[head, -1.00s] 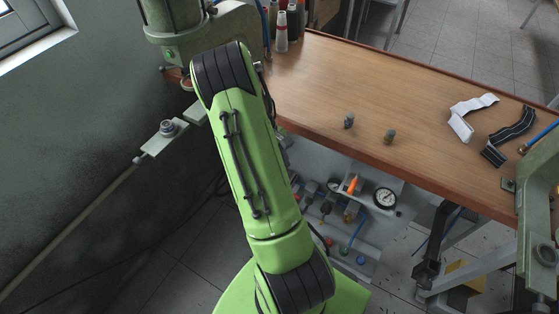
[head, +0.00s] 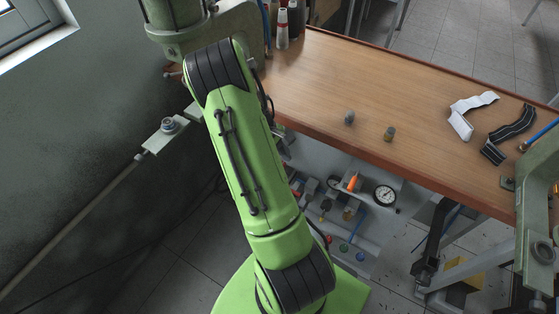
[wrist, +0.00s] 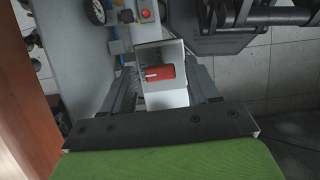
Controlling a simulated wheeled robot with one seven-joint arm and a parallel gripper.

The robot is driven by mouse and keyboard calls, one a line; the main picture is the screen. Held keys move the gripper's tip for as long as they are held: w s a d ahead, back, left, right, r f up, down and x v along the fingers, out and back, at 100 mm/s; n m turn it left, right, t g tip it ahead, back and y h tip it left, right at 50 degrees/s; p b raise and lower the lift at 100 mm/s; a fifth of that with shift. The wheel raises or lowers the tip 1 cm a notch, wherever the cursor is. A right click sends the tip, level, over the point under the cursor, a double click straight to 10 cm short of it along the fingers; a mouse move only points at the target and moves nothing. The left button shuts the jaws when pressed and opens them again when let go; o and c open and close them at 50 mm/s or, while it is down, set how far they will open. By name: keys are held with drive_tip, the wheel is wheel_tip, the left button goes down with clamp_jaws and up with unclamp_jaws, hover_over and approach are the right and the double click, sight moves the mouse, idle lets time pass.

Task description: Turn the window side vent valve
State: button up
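In the wrist view a red knob (wrist: 160,73) with a white mark sits in a pale, box-like housing (wrist: 176,52), and I cannot tell for certain that it is the window side vent valve. My gripper (wrist: 165,82) is open, its two dark fingers apart to the left and right of the knob, with no visible contact. In the head view my green arm hides the gripper and the knob. A pneumatic panel (head: 365,236) under the bench carries an orange-red handle (head: 353,183) and a round gauge (head: 385,195).
The wooden bench top (head: 310,85) overhangs the panel. Two small fittings (head: 389,134) and some straps (head: 513,132) lie on it. In the wrist view a gauge (wrist: 96,11), a red button (wrist: 146,14) and a dark bracket (wrist: 228,42) are close by. A window (head: 28,22) is at upper left.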

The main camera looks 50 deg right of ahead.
drive_tip(key=p+v, duration=0.3)
drive_tip(key=v, duration=1.2)
drive_tip(key=shift+w+r+p, duration=0.2)
drive_tip(key=shift+r+p, duration=0.15)
drive_tip(key=shift+p, duration=0.05)
drive_tip(key=shift+a, duration=0.1)
